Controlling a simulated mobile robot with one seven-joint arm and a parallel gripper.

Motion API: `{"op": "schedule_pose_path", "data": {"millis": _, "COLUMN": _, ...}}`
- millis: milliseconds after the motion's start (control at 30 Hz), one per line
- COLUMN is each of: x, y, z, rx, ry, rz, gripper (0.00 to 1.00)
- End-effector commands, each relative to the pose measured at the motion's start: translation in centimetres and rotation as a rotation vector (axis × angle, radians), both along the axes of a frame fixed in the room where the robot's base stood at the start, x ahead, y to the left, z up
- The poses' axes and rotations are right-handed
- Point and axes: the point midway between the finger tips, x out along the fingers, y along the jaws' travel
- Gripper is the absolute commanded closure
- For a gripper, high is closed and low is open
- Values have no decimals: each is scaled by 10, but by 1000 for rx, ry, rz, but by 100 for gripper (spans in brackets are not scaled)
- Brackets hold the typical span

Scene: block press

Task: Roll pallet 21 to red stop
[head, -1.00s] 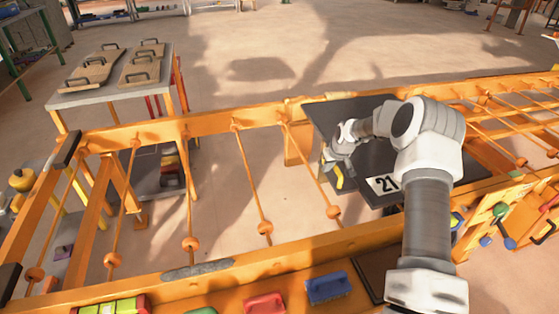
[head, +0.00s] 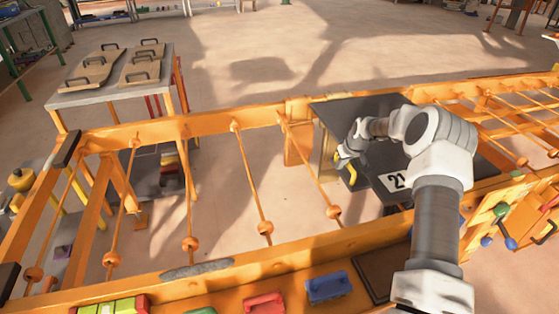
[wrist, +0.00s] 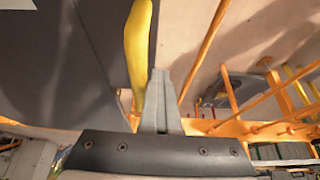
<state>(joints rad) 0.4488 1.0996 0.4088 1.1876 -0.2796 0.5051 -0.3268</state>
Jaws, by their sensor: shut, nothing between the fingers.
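Pallet 21 is a dark flat board (head: 365,112) with a white label (head: 397,181) reading 21, partly cut off by my arm. It lies on the right half of the orange roller frame (head: 215,122). A yellow handle (head: 351,174) is at its left side; it also shows in the wrist view (wrist: 138,45). My gripper (head: 343,160) is at this handle. In the wrist view my fingers (wrist: 158,78) are shut together just right of the handle, with nothing between them. I cannot tell whether they touch it. I cannot make out a red stop.
Bare rollers (head: 264,180) lie left of the pallet, and more rollers (head: 490,135) lie to its right. Black end blocks (head: 67,148) sit at the frame's left end. A grey table (head: 110,92) with handled boards stands back left. Coloured blocks (head: 328,288) line the front.

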Motion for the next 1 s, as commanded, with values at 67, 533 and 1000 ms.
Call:
{"op": "schedule_pose_path", "data": {"millis": 67, "x": 0, "y": -6, "z": -1, "rx": -1, "ry": 1, "rz": -3, "gripper": 100}}
{"op": "schedule_pose_path", "data": {"millis": 533, "x": 6, "y": -29, "z": -1, "rx": -2, "ry": 0, "rz": -3, "gripper": 100}}
{"op": "schedule_pose_path", "data": {"millis": 1000, "x": 11, "y": -53, "z": -1, "rx": -2, "ry": 0, "rz": -4, "gripper": 100}}
